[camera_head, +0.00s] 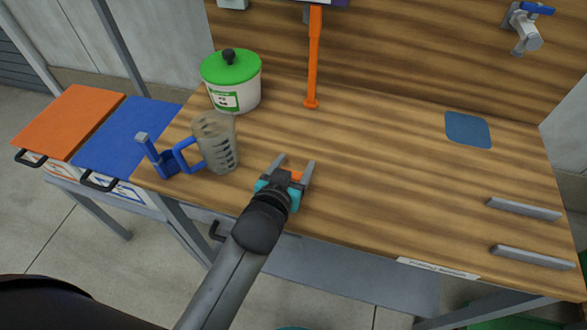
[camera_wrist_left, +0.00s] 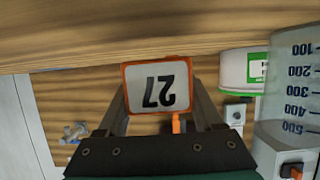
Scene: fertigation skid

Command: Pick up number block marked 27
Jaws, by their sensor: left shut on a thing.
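The number block marked 27 (camera_wrist_left: 157,86) has a pale face with an orange border. In the left wrist view it sits between my two fingers, with its number upside down. My left gripper (camera_head: 295,163) is shut on it. In the head view only a small orange part of the block (camera_head: 297,175) shows between the fingers; the rest is hidden. The gripper is over the front part of the wooden bench (camera_head: 390,160). I cannot tell whether the block touches the bench. My right gripper is not in view.
A clear measuring jug (camera_head: 215,140) with a blue handle stands left of the gripper, and a green-lidded white tub (camera_head: 232,82) is behind it. An orange post (camera_head: 313,60) stands at the back. Two grey bars (camera_head: 523,209) lie at the right. The bench middle is clear.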

